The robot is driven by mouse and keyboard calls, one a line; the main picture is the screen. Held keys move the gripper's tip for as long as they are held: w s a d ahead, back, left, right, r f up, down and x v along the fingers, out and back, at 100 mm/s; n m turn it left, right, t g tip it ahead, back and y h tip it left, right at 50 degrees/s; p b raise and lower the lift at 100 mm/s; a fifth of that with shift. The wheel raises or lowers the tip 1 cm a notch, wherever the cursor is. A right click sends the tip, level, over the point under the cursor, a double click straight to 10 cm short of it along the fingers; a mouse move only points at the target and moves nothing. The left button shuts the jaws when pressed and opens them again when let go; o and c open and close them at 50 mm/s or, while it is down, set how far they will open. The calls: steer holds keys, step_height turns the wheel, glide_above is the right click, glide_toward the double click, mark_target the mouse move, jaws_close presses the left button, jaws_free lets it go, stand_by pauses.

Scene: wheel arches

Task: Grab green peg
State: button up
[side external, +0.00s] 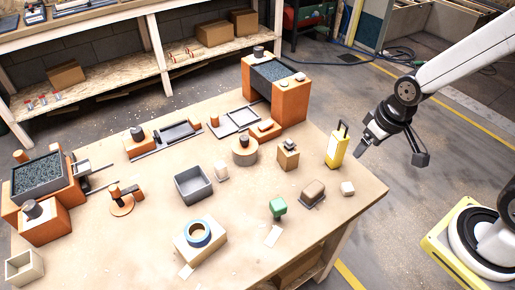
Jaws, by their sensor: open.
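A green peg (278,206) with a blocky head stands on the wooden table, right of the blue ring and near the front edge. My gripper (392,159) is open and empty. In the picture it is at the right, past the table's right edge and well apart from the green peg. Its two dark fingers are spread and point downward.
A yellow case (337,148) with a dark handle stands between my gripper and the peg. A brown block (313,190) and a pale block (347,188) sit right of the peg. A blue ring (197,232) rests on a pale box (201,247). A grey bin (193,186) stands further left.

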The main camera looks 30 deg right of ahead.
steer(key=shift+o, duration=0.8)
steer(key=s+a+f+m+g+y, duration=0.2)
steer(key=a+f+m+g+y, duration=0.4)
steer(key=f+m, duration=0.25)
steer(key=w+a+f+m+t+y, duration=0.1)
steer(key=w+a+m+t+y, duration=0.1)
steer(key=m, duration=0.1)
steer(key=w+a+f+m+t+y, duration=0.1)
steer(key=w+a+f+m+y, duration=0.1)
steer(key=w+m+y, duration=0.1)
steer(key=w+a+f+m+t+y, duration=0.2)
steer(key=m, duration=0.3)
steer(key=shift+w+f+t, duration=0.1)
steer(key=shift+w+t, duration=0.2)
